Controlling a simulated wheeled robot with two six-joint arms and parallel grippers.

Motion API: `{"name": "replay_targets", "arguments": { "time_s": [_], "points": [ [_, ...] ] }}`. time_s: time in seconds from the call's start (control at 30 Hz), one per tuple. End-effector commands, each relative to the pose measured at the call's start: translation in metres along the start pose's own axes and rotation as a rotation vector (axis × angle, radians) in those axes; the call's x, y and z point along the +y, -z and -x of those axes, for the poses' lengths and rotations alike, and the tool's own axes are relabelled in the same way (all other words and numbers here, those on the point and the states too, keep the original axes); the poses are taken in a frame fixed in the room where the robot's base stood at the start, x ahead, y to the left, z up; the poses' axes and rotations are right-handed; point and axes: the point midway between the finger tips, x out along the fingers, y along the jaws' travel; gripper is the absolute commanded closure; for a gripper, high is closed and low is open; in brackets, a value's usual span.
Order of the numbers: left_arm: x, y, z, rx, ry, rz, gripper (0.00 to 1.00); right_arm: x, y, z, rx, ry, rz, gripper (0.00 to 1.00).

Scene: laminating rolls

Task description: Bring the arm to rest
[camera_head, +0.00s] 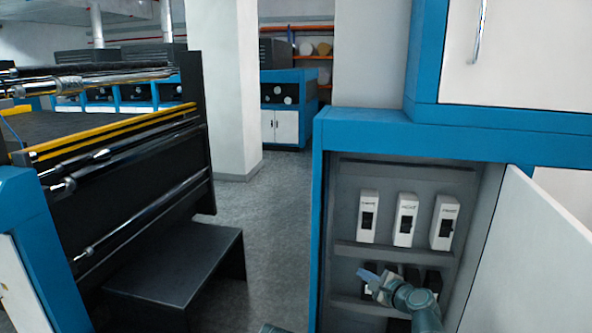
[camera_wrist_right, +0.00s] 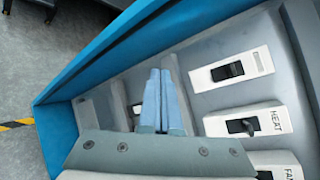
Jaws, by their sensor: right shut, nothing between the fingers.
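My right gripper (camera_head: 368,274) is in front of the lower row of the open electrical cabinet (camera_head: 318,230), its forearm coming up from the bottom right. In the right wrist view the gripper's two blue fingers (camera_wrist_right: 160,78) are together with nothing between them. They look apart from the switches. My left gripper is not in view.
Three white switches (camera_head: 405,220) stand in the cabinet's upper row. The wrist view shows one labelled HEAT (camera_wrist_right: 246,124). Dark parts of the lower row are partly hidden by my gripper. The cabinet door (camera_head: 535,245) hangs open at right. A laminating machine (camera_head: 130,185) stands left, with a dark step (camera_head: 180,262).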

Motion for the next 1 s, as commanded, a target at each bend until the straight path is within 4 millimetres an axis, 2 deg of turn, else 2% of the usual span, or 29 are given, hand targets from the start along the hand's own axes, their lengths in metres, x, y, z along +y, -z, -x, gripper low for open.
{"name": "replay_targets", "arguments": {
  "time_s": [0.03, 0.13, 0.2, 0.3, 0.4, 0.43, 0.53, 0.7, 0.8, 1.0],
  "points": [
    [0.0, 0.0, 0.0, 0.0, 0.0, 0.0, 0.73, 0.034, -0.022, -0.005, -0.023, -0.098, 0.132, 1.0],
    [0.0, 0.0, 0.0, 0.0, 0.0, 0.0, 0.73, 0.1, -0.053, -0.006, -0.076, -0.308, 0.428, 1.0],
    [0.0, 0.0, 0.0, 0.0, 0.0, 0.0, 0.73, 0.149, -0.069, 0.001, -0.127, -0.467, 0.65, 1.0],
    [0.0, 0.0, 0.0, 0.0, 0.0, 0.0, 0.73, 0.216, -0.082, 0.025, -0.221, -0.711, 0.984, 1.0],
    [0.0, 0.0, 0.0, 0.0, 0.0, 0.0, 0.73, 0.268, -0.083, 0.061, -0.332, -0.965, 1.308, 1.0],
    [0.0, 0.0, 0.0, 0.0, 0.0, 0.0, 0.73, 0.278, -0.082, 0.072, -0.364, -1.035, 1.39, 1.0],
    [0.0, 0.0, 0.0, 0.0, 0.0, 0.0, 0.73, 0.3, -0.076, 0.104, -0.455, -1.234, 1.605, 1.0],
    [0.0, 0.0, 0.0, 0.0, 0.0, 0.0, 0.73, 0.309, -0.068, 0.136, -0.546, -1.439, 1.792, 1.0],
    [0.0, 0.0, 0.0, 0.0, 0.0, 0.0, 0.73, 0.309, -0.066, 0.143, -0.564, -1.485, 1.827, 1.0],
    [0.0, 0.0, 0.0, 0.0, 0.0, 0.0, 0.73, 0.309, -0.066, 0.144, -0.566, -1.493, 1.832, 1.0]
  ]
}}
